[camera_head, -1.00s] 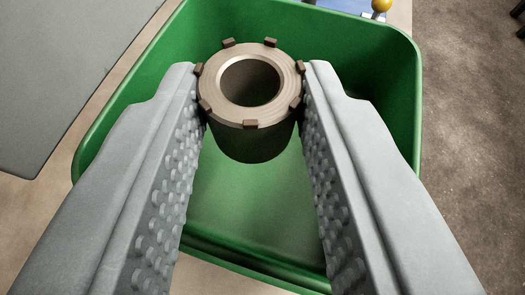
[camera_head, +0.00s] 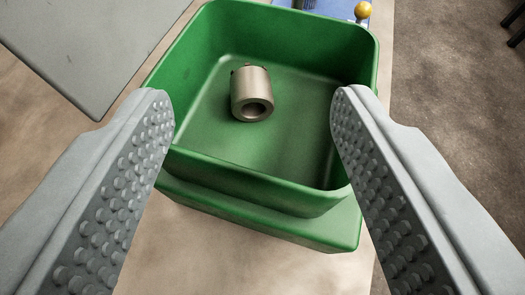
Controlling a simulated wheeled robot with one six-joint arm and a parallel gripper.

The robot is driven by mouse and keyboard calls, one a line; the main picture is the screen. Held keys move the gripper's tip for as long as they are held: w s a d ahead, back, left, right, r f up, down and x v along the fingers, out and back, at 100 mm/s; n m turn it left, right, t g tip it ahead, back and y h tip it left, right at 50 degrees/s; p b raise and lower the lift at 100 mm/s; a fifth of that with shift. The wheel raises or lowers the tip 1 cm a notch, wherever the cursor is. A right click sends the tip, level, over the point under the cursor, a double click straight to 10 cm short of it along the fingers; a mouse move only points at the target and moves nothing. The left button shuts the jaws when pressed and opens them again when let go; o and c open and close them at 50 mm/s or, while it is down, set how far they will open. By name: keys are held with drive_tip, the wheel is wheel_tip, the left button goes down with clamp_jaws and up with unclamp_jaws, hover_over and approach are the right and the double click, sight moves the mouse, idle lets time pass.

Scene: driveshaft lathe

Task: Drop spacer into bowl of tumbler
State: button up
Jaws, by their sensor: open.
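The spacer (camera_head: 252,93), a short metal cylinder with a round bore, lies on its side on the floor of the green bowl of the tumbler (camera_head: 262,188). Its bore end faces toward me, and small tabs show at its far end. My gripper (camera_head: 252,98) is wide open and empty. Its two grey, studded fingers stand apart in front of the near side of the bowl, one at each side of the view. The spacer is apart from both fingers.
A grey flat panel (camera_head: 95,45) is at the upper left. A blue part (camera_head: 300,4) and a yellow ball knob (camera_head: 363,10) are behind the bowl. Beige surface (camera_head: 190,250) shows in front, and brown floor (camera_head: 450,110) at the right.

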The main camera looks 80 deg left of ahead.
drive_tip(key=v, duration=1.2)
drive_tip(key=shift+d, duration=0.3)
drive_tip(key=s+d+r+m+t+y, duration=0.1)
drive_tip(key=d+r+t, duration=0.1)
drive_tip(key=r+t, duration=0.4)
drive_tip(key=s+d+r+m+t, duration=0.2)
drive_tip(key=r+t, duration=0.2)
drive_tip(key=r, duration=0.4)
drive_tip(key=s+d+r+m+t+h, duration=0.4)
drive_tip(key=s+d+r+m+t, duration=0.1)
drive_tip(key=d+r+t, duration=0.15)
drive_tip(key=s+d+f+m+h, duration=0.4)
drive_tip(key=s+d+f+h, duration=0.1)
drive_tip(key=s, duration=0.4)
drive_tip(key=s+d+f+m+h, duration=0.5)
drive_tip(key=s+d, duration=0.1)
drive_tip(key=s, duration=0.2)
drive_tip(key=shift+s, duration=0.35)
